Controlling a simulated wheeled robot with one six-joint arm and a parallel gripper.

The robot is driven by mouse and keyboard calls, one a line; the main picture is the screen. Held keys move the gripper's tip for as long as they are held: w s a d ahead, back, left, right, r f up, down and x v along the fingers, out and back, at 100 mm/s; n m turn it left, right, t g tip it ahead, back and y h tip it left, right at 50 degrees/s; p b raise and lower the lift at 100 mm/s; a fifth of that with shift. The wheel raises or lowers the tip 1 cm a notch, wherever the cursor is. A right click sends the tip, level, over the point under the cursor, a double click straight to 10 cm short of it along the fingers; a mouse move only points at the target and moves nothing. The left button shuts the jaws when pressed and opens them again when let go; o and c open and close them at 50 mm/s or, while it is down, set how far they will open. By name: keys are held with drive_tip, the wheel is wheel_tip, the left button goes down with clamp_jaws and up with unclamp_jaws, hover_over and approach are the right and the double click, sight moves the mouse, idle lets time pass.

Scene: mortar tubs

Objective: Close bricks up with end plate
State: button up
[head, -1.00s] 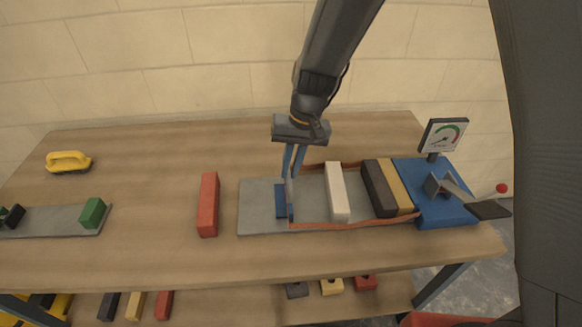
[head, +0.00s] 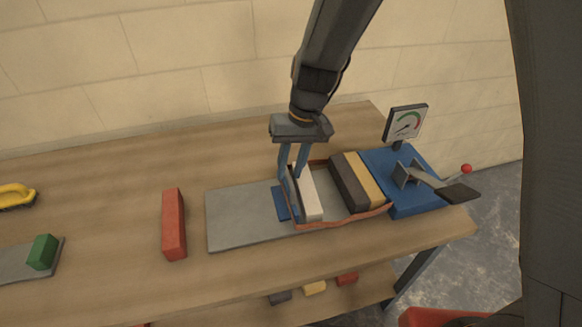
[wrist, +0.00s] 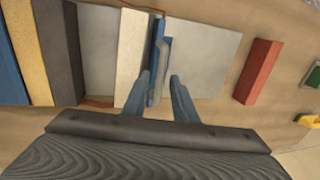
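The end plate (head: 291,196) is a thin upright grey-blue plate with a blue foot (head: 280,204). It stands on the grey base plate (head: 238,215), close beside the white brick (head: 308,197). A dark brick (head: 350,187) and a yellow brick (head: 371,180) stand against the blue clamp block (head: 410,205); a gap separates them from the white brick. An orange strap (head: 350,218) runs along the bricks' front side. My gripper (head: 291,176) is over the end plate. In the wrist view its fingers (wrist: 160,75) are apart, with the plate (wrist: 156,60) between them and a gap on the right.
A gauge (head: 405,123) and a red-knobbed lever (head: 440,187) are at the clamp block. A red brick (head: 174,224) lies left of the base plate. A green block (head: 42,252) and a yellow tool (head: 15,195) are at the far left. The bench behind the base plate is clear.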

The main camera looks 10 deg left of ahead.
drive_tip(key=shift+r, duration=0.1)
wheel_tip(320, 180, up, 8)
drive_tip(key=d+b, duration=0.1)
drive_tip(key=shift+w+d+f+b, duration=0.25)
drive_tip(key=shift+w+b, duration=0.1)
drive_tip(key=shift+b, duration=0.05)
idle(0.4)
drive_tip(key=s+d+f+m+t+h, duration=0.1)
drive_tip(key=s+d, duration=0.3)
drive_tip(key=d, duration=0.8)
drive_tip(key=s+d+f+m+t+h, duration=0.1)
drive_tip(key=s+d+f+m, duration=0.1)
drive_tip(key=d, duration=1.1)
drive_tip(key=shift+s+d+m, duration=0.3)
drive_tip(key=shift+s+m, duration=0.5)
drive_tip(key=shift+s, duration=0.35)
